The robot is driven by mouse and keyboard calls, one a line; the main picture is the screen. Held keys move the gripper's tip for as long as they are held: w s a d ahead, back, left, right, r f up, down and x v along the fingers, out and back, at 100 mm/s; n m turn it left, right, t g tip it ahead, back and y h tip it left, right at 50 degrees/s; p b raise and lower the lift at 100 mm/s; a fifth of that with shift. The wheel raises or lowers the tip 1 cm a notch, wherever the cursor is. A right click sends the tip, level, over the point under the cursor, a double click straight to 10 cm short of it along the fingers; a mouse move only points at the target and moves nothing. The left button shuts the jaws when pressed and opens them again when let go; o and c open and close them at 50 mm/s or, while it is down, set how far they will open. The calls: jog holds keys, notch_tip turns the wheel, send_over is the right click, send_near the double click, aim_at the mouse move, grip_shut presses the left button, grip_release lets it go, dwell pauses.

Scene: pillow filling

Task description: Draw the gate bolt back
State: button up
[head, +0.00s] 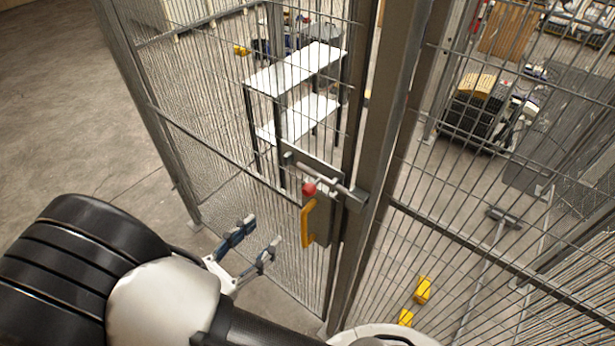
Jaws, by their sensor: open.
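The gate bolt (328,181) is a light metal rod on a grey plate on the mesh gate. A red knob (309,189) sits on it, and the rod's right end reaches the bracket (355,199) on the grey post. A yellow handle (307,224) is fixed upright on the gate just below the knob. My gripper (257,245) is open and empty, to the left of the yellow handle and lower in the picture than the knob. It appears apart from the bolt and the handle. Nothing hides the knob.
The mesh gate (225,165) and the mesh panel (480,215) meet at a thick grey post (375,130). Behind the mesh stand a white-topped shelf table (296,68) and a dark machine (478,112). Bare floor (60,120) lies open at the left.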

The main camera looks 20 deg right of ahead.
aim_at(305, 193)
jog(key=p+x, duration=0.1)
jog(key=x, duration=1.5)
jog(key=shift+w+d+f, duration=0.15)
jog(key=shift+w+d, duration=0.1)
jog(key=shift+d, duration=0.1)
grip_shut()
